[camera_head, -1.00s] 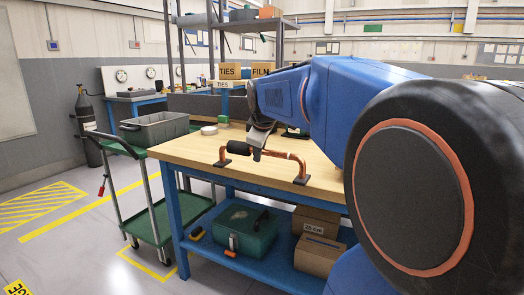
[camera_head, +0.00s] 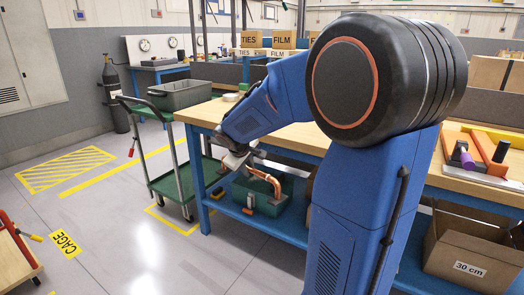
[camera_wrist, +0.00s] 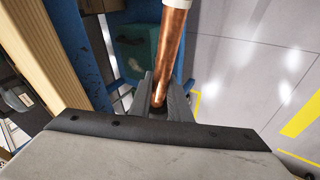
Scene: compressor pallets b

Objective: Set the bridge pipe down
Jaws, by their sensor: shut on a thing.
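The bridge pipe (camera_head: 266,180) is a bent copper pipe. In the head view it hangs in front of the workbench's front edge, clear of the top. My gripper (camera_head: 236,160) is shut on it. In the wrist view the copper pipe (camera_wrist: 170,50) runs up from between the fingers of my gripper (camera_wrist: 160,98) to a pale end at the top edge. The gripped part of the pipe is mostly hidden by the fingers.
The wooden workbench (camera_head: 200,112) has a blue lower shelf with a green toolbox (camera_head: 245,192). A green cart (camera_head: 172,183) with a grey bin (camera_head: 180,94) stands left of it. The left floor (camera_head: 110,215) is open. A wooden trolley (camera_head: 14,262) is at the left edge.

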